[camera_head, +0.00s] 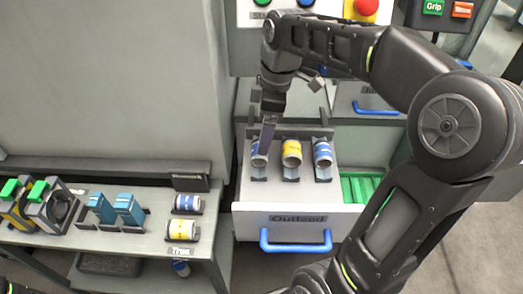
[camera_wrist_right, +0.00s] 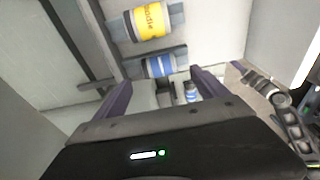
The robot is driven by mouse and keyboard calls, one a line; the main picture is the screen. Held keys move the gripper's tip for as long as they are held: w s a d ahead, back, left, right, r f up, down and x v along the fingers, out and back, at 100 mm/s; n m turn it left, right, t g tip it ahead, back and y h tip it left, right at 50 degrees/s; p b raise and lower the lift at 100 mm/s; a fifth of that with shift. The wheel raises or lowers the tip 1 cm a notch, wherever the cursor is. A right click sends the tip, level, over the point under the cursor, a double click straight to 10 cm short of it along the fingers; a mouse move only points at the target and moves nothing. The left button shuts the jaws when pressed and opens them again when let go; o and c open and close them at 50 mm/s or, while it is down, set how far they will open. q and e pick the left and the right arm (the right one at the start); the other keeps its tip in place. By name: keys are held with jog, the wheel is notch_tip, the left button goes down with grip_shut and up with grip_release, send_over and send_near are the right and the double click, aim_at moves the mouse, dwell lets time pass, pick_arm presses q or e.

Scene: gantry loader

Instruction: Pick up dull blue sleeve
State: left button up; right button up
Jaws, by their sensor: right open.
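In the head view, three sleeves lie on cradles in the open Outfeed drawer (camera_head: 245,217). They are a blue-banded sleeve (camera_head: 259,158) at left, a yellow sleeve (camera_head: 291,153) in the middle and another blue-banded sleeve (camera_head: 323,153) at right. I cannot tell which blue is the duller. My right gripper (camera_head: 268,132) is open and points down at the left blue sleeve, hiding part of it. In the right wrist view, this blue sleeve (camera_wrist_right: 158,67) shows beyond the open fingers, with the yellow sleeve (camera_wrist_right: 152,21) above it. My left gripper is not in view.
A side table at left holds a blue sleeve (camera_head: 187,203), a yellow sleeve (camera_head: 182,230), teal blocks (camera_head: 129,210) and black-and-yellow fixtures (camera_head: 48,205). A blue drawer handle (camera_head: 295,243) projects in front. A green ribbed bin (camera_head: 362,190) is right of the cradles.

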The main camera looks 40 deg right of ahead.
jog(key=shift+w+a+f, duration=0.1)
jog(key=shift+f, duration=0.8)
jog(key=shift+f, duration=0.1)
jog(key=f, duration=0.5)
jog(key=shift+w+a+p, duration=0.35)
jog(key=shift+c, duration=0.4)
jog(key=shift+r, duration=0.1)
jog(key=c, duration=1.6)
jog(key=shift+c, duration=0.2)
notch_tip(320, 180, up, 10)
